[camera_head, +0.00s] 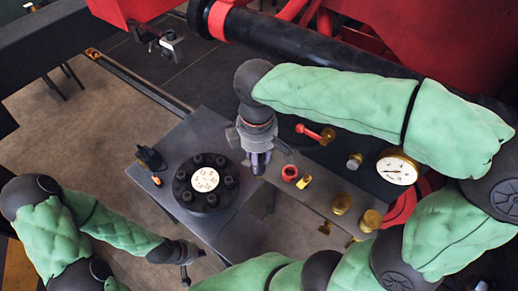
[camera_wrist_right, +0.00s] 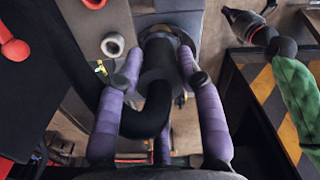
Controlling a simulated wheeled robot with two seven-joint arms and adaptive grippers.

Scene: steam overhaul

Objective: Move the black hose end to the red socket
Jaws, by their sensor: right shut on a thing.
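My right gripper (camera_head: 258,160) points down over the bench, left of the red socket (camera_head: 289,172). In the right wrist view its purple fingers (camera_wrist_right: 158,85) are shut on the black hose end (camera_wrist_right: 158,62), with the hose curving back below it. In the head view the gripper mostly hides the hose end. The hose end is apart from the red socket, which seems to show as a red piece at the top edge of the wrist view (camera_wrist_right: 95,3). My left gripper (camera_head: 192,264) is low at the left, empty, its fingers apart.
A pale grey ring socket (camera_wrist_right: 112,45) with a yellow fitting lies beside the hose end. A round black bolted flange (camera_head: 205,183) sits on the bench to the left. A red lever (camera_head: 316,133), brass knobs (camera_head: 341,203) and a gauge (camera_head: 396,169) stand to the right.

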